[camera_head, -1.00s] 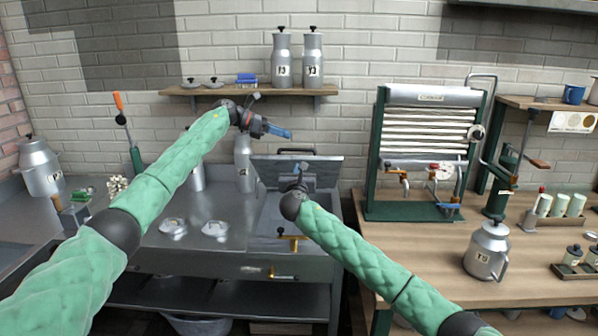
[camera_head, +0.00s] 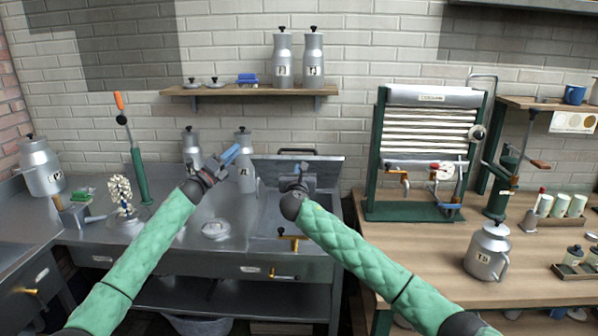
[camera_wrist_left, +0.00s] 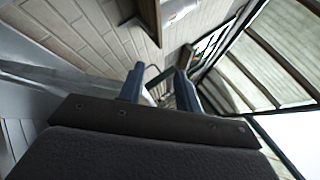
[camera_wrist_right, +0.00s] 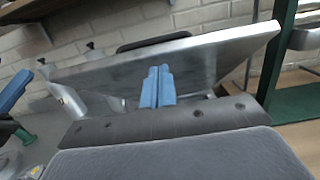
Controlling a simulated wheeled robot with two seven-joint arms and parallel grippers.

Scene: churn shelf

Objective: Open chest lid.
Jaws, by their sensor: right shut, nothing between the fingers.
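The chest (camera_head: 262,215) is a grey metal box set into the steel counter. Its lid (camera_head: 328,172) stands raised and tilted up at the back, near the wall, and the opening in front shows. In the right wrist view the lid (camera_wrist_right: 215,62) spans the picture, with a dark handle (camera_wrist_right: 152,41) behind its upper edge. My right gripper (camera_head: 297,169) is shut and empty, in front of the lid's inner face; in its wrist view its fingertips (camera_wrist_right: 158,80) overlap the lid, contact unclear. My left gripper (camera_head: 230,156) is open and empty, left of the lid above the counter.
Milk cans (camera_head: 191,146) stand behind my left gripper. A loose can lid (camera_head: 215,229) lies on the counter left of the chest. A wall shelf (camera_head: 240,90) with tall cans hangs above. A green-framed cooler (camera_head: 430,140) stands on the wooden table to the right.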

